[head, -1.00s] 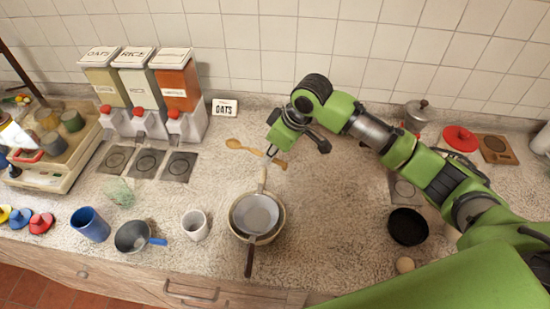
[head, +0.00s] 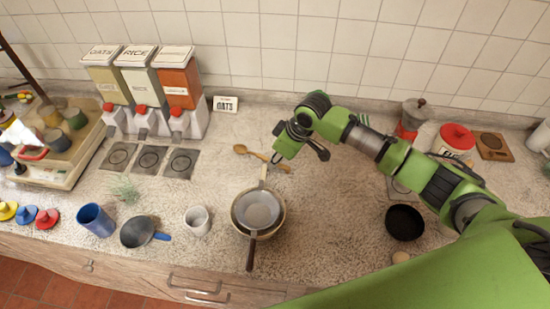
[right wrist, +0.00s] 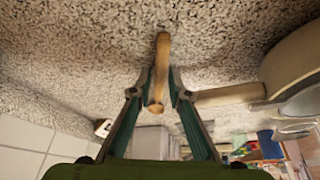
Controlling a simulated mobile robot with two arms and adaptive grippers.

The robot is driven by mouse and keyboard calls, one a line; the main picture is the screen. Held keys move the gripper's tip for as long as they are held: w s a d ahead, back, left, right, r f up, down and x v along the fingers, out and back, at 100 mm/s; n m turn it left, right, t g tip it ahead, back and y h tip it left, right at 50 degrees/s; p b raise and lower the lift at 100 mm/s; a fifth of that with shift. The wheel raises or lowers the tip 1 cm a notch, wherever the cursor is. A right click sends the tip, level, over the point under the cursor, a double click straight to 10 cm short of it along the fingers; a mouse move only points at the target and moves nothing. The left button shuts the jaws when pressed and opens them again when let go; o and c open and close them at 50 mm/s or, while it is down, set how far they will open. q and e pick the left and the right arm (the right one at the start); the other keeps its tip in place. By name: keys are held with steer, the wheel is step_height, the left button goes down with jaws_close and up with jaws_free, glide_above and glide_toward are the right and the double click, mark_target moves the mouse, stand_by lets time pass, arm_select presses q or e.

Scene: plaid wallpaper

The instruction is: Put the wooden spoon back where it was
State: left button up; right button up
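The wooden spoon (head: 243,150) shows in the head view at the middle of the counter, behind the stacked pans, with its bowl to the left. My right gripper (head: 275,157) is at its handle, reaching in from the right. In the right wrist view the spoon (right wrist: 160,65) lies lengthwise between the fingertips of my right gripper (right wrist: 160,88), which look closed about it. I cannot tell whether the spoon touches the counter. My left gripper is not in view.
The stacked pans (head: 280,215) stand close in front of the spoon. A black pan (head: 405,223) is to the right. Bare counter (head: 335,220) lies between the pans.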

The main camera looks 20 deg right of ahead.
steer(key=shift+r, duration=0.1)
steer(key=b+v, duration=0.2)
steer(key=v, duration=1)
